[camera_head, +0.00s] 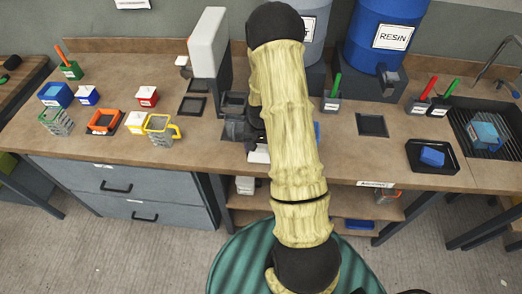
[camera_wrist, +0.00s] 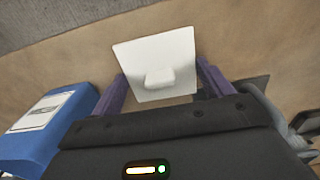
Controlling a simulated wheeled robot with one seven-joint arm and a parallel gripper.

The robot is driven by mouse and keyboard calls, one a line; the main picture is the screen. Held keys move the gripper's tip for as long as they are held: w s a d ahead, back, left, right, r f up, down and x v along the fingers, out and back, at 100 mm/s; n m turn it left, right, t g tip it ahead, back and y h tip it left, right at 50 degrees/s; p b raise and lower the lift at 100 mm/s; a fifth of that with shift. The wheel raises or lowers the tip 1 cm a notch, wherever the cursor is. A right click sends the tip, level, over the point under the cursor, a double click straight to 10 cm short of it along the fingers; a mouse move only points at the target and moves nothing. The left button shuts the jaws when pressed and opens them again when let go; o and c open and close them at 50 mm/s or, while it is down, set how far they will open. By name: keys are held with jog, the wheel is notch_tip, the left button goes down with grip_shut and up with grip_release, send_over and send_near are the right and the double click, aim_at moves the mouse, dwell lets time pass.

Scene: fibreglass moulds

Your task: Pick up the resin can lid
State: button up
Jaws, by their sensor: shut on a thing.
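The resin can lid (camera_wrist: 177,53) is a white, square, flat piece with a small raised block on its face, seen in the wrist view. My gripper (camera_wrist: 160,78) has its two purple fingers on either side of it and is shut on it. The lid looks tilted in the view, with the brown worktop behind it. In the head view my gripper (camera_head: 240,129) is a dark shape left of my arm, over the front of the worktop. A pale piece shows just below it, but I cannot tell whether that is the lid.
A blue box with a white label (camera_wrist: 50,125) is close by on the left in the wrist view. Blue resin drum (camera_head: 388,38) stands at the back. A white upright machine (camera_head: 208,42) stands left of my arm. A black tray (camera_head: 433,157) lies right; the sink (camera_head: 490,130) is beyond.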

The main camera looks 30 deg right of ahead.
notch_tip(320, 180, up, 9)
jog(key=shift+r+b, duration=0.1)
jog(key=shift+b, duration=0.75)
